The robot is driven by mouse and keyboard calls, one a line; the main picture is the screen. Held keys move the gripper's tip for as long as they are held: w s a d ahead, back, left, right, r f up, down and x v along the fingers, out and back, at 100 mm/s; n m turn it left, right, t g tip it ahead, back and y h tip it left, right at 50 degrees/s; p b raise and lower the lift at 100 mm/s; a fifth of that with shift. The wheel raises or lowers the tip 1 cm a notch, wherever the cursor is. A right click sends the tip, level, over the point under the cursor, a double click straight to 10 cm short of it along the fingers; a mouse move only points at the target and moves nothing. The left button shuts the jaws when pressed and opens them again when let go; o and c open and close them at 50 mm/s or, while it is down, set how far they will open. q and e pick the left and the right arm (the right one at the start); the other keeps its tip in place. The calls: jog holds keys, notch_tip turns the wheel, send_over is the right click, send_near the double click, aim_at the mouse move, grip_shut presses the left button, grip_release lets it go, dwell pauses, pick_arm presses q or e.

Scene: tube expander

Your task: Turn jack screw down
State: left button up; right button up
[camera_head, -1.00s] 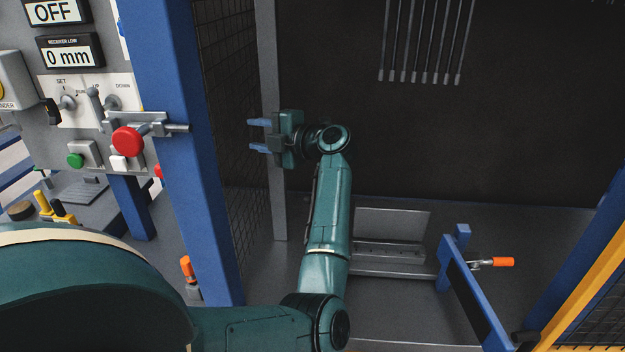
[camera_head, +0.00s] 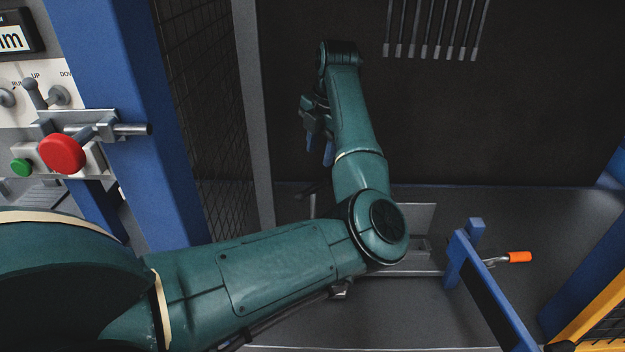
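My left gripper (camera_head: 319,156) hangs below its wrist in the head view, beside the dark green forearm. Its two blue fingers point down with a gap between them, and nothing shows in the gap. Below the fingertips, apart from them, a small dark grey part on a thin post (camera_head: 312,203) stands near the floor of the bay. I cannot tell whether this is the jack screw; my arm hides much around it. My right gripper is not in view.
A blue post (camera_head: 140,120) and mesh panel (camera_head: 205,110) stand left of my arm. A control panel with a red knob (camera_head: 62,154) is further left. Several grey rods (camera_head: 430,45) hang at the back. A blue bracket with an orange-handled clamp (camera_head: 518,257) is at right.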

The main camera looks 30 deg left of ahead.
aim_at(313, 187)
pick_arm(q)
jog(key=f, duration=0.3)
jog(key=a+f, duration=0.1)
jog(key=f, duration=0.3)
jog(key=a+f, duration=0.1)
jog(key=f, duration=0.2)
jog(key=shift+w+f, duration=0.15)
jog(key=shift+w, duration=0.1)
